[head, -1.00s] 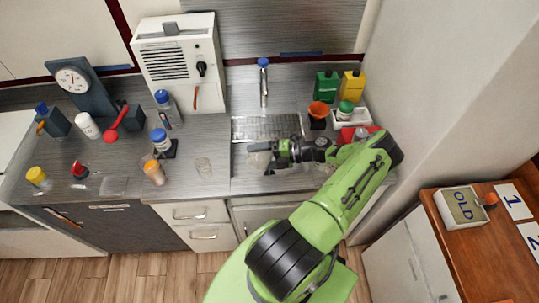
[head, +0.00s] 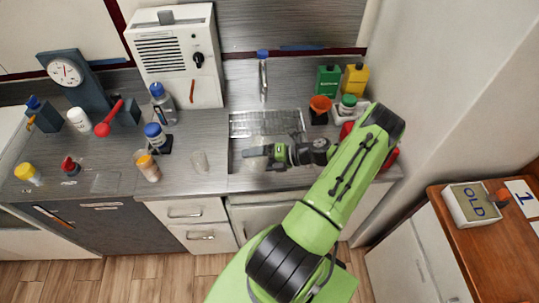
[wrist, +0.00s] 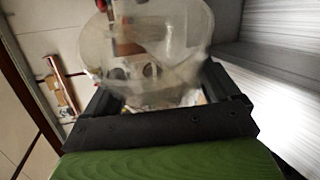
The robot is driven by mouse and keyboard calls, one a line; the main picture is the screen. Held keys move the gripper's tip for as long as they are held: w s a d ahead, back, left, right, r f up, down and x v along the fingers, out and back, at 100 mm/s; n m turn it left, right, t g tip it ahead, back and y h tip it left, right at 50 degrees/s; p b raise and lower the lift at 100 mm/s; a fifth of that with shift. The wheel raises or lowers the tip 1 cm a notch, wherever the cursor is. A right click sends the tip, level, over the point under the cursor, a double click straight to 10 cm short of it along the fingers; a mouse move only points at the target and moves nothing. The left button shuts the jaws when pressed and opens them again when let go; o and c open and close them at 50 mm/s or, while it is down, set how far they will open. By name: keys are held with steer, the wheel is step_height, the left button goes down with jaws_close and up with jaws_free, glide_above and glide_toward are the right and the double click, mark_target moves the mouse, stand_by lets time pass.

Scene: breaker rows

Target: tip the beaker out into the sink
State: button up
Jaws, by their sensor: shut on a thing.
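My gripper (head: 270,154) is over the sink (head: 266,124), reaching in from the right. It is shut on a clear beaker (head: 254,163), which is faint against the grey metal in the head view. In the wrist view the see-through beaker (wrist: 145,45) sits between the dark fingers of my gripper (wrist: 160,100), with its round outline large and close to the camera. I cannot tell exactly how far the beaker is tilted, or whether anything is still in it.
A tap (head: 263,75) stands behind the sink.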

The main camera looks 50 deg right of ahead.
steer(key=shift+a+f+n+h+p, duration=0.3)
steer(key=shift+f+n+h+p, duration=0.2)
steer(key=shift+n+h, duration=0.2)
steer(key=shift+d+r+n+h+p, duration=0.1)
steer(key=shift+r+n+h+p, duration=0.25)
steer(key=shift+n+h+p, duration=0.4)
steer(key=shift+f+n+b, duration=0.3)
steer(key=shift+f+n, duration=0.1)
steer(key=shift+n, duration=0.05)
steer(key=shift+s+a+f+n+h, duration=0.1)
steer(key=shift+a+n+h, duration=0.2)
steer(key=shift+n+h, duration=0.2)
steer(key=shift+s+a+f+n+h, duration=0.1)
steer(key=shift+a+n+h, duration=0.25)
steer(key=shift+h, duration=0.2)
steer(key=f+n+h+b, duration=0.1)
steer(key=b, duration=0.1)
steer(key=a+f+n+h+b, duration=0.1)
steer(key=b, duration=0.1)
steer(key=shift+s+a+f+t+b, duration=0.1)
steer(key=shift+a+f+t+b, duration=0.1)
steer(key=shift+t+b, duration=0.2)
steer(key=shift+a+f+n+b, duration=0.2)
steer(key=shift+n+b, duration=0.35)
steer(key=shift+b, duration=0.25)
steer(key=shift+r+t+h+b, duration=0.1)
steer(key=shift+t+h+b, duration=0.2)
steer(key=shift+h, duration=0.2)
